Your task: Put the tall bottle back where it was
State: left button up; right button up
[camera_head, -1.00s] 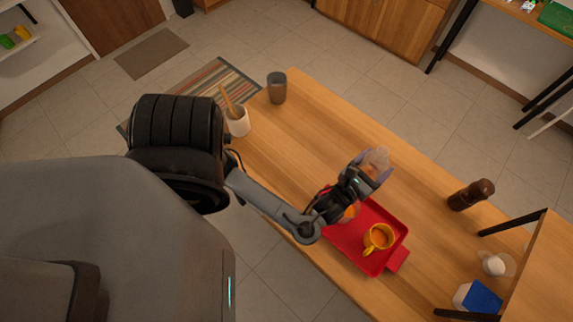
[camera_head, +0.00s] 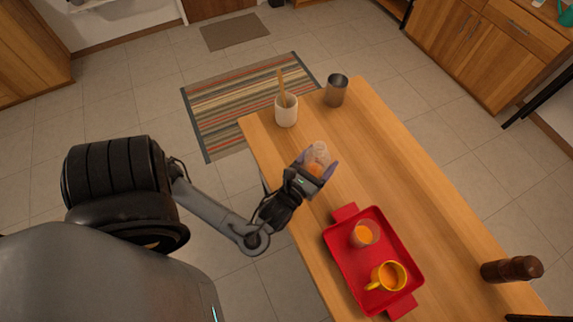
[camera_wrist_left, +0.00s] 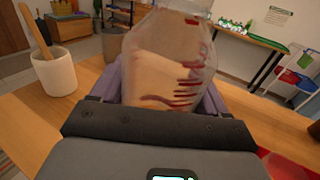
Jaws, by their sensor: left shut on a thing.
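My left gripper (camera_head: 318,163) is shut on a clear bottle (camera_head: 319,151) with some orange in its lower part. It holds the bottle over the left side of the wooden table, beyond the far end of the red tray. In the left wrist view the bottle (camera_wrist_left: 168,60) is between the purple fingers, see-through, with red markings on its side. Its top is cut off there, and its base is hidden by the gripper (camera_wrist_left: 160,95). I cannot tell whether it touches the table. My right gripper is not in view.
The red tray (camera_head: 343,262) holds a glass of orange drink (camera_head: 362,235) and a yellow cup (camera_head: 388,276). A white pot with a wooden utensil (camera_head: 287,111) and a grey tumbler (camera_head: 336,91) stand at the far end. The table's middle (camera_head: 400,170) is clear.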

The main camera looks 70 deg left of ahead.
pick_arm(q)
jog(key=shift+s+f, duration=0.15)
jog(key=shift+f, duration=0.3)
jog(key=shift+a+f+b, duration=0.2)
jog(key=shift+f+b, duration=0.25)
jog(key=shift+b, duration=0.05)
jog(key=shift+w+a+f+b, duration=0.35)
jog(key=shift+a+f+b, duration=0.7)
jog(key=shift+a+f, duration=0.8)
jog(key=shift+w+a+f+b, duration=0.35)
jog(key=shift+a+f+b, duration=0.65)
jog(key=shift+a+f, duration=0.8)
jog(key=shift+w+a+f+b, duration=0.35)
jog(key=shift+a+f+b, duration=0.7)
jog(key=shift+a+f, duration=0.75)
jog(key=shift+a, duration=0.1)
jog(key=o, duration=1.4)
